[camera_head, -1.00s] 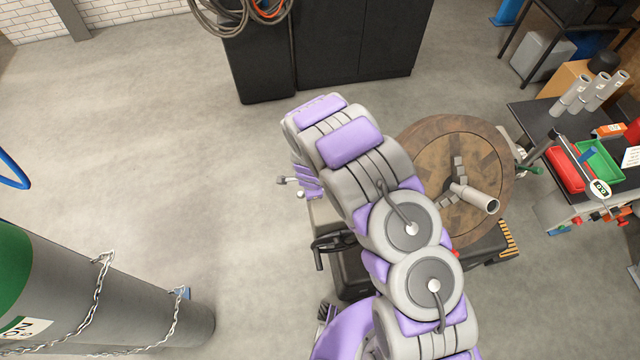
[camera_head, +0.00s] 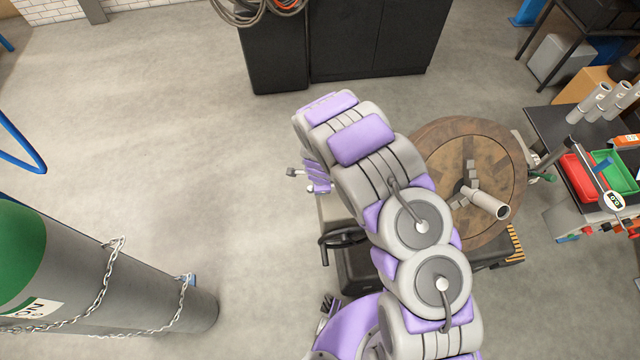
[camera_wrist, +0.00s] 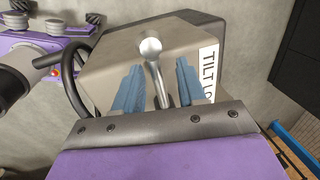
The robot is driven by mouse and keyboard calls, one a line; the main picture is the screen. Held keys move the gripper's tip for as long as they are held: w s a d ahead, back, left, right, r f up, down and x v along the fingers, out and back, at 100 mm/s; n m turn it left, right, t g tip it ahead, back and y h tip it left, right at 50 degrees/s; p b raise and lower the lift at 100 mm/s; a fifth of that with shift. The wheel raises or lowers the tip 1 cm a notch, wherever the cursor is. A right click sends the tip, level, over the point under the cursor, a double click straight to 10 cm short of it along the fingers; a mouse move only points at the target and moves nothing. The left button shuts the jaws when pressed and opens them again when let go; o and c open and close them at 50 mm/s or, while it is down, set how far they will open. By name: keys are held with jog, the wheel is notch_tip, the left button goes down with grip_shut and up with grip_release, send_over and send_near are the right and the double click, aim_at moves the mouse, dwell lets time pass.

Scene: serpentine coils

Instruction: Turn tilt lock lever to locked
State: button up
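The tilt lock lever (camera_wrist: 150,46) shows in the wrist view as a metal rod with a rounded knob, rising in front of a grey metal housing (camera_wrist: 110,62). A white label (camera_wrist: 209,70) on the housing reads "TILT LO", with the rest cut off. My gripper (camera_wrist: 158,80) has its two blue fingers apart, one on each side of the lever's rod in the picture. Gaps show between rod and fingers, so it does not look gripped. The rod's lower end is hidden behind the gripper's front edge. In the head view my own arm hides the gripper's fingertips.
A black handwheel (camera_head: 343,238) sits beside my arm. A chained gas cylinder (camera_head: 150,290) stands at lower left, a black cabinet (camera_head: 345,45) at the back. Open floor (camera_head: 170,130) lies to the left.

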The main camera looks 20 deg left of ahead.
jog(key=shift+d+r, duration=0.1)
jog(key=shift+r, duration=0.25)
jog(key=s+d+r+b, duration=0.1)
jog(key=s+r, duration=0.2)
jog(key=r, duration=1.3)
jog(key=shift+d+r, duration=0.1)
